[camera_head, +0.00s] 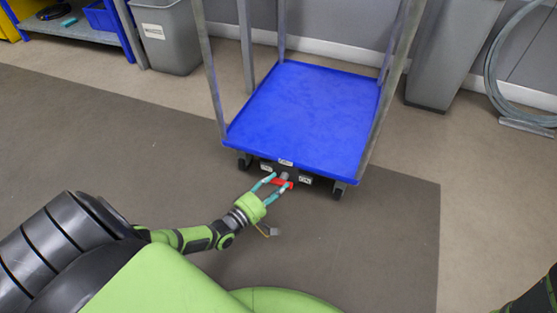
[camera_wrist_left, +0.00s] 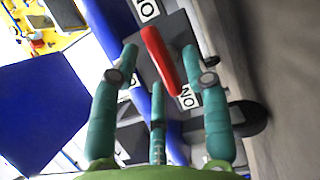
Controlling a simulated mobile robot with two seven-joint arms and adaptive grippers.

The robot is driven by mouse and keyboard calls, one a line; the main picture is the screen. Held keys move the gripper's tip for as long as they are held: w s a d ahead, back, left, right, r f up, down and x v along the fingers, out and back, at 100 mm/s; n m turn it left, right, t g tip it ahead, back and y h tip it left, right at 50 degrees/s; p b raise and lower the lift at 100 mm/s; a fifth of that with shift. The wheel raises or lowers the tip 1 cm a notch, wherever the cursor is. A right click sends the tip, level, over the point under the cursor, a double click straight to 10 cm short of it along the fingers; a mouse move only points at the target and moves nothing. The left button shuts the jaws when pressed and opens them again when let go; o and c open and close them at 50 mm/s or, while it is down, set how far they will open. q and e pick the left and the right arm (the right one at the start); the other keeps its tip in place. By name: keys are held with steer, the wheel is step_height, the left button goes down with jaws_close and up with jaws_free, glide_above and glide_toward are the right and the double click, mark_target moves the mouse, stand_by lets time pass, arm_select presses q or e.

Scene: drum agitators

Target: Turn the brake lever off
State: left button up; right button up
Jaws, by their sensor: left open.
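The red brake lever (camera_head: 281,183) is low on the near edge of the cart, just under its blue deck (camera_head: 305,110). My left gripper (camera_head: 277,184) is at the lever, with its teal fingers spread open. In the left wrist view the lever (camera_wrist_left: 161,60) lies slantwise between the two outer fingertips of the gripper (camera_wrist_left: 166,64), with gaps on both sides. Nothing appears to be gripped. White labels with black letters (camera_wrist_left: 188,97) sit around the lever on the grey brake housing. My right gripper is out of view.
Upright metal posts (camera_head: 386,85) rise from the cart's corners. A wheel (camera_wrist_left: 247,118) is close to the right of the gripper in the wrist view. Grey bins (camera_head: 167,35) and a shelf (camera_head: 72,30) stand at the back. The dark floor mat left of the cart is clear.

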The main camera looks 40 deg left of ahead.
arm_select(q)
steer(key=shift+w+d, duration=0.1)
steer(key=shift+w, duration=0.4)
jaws_close()
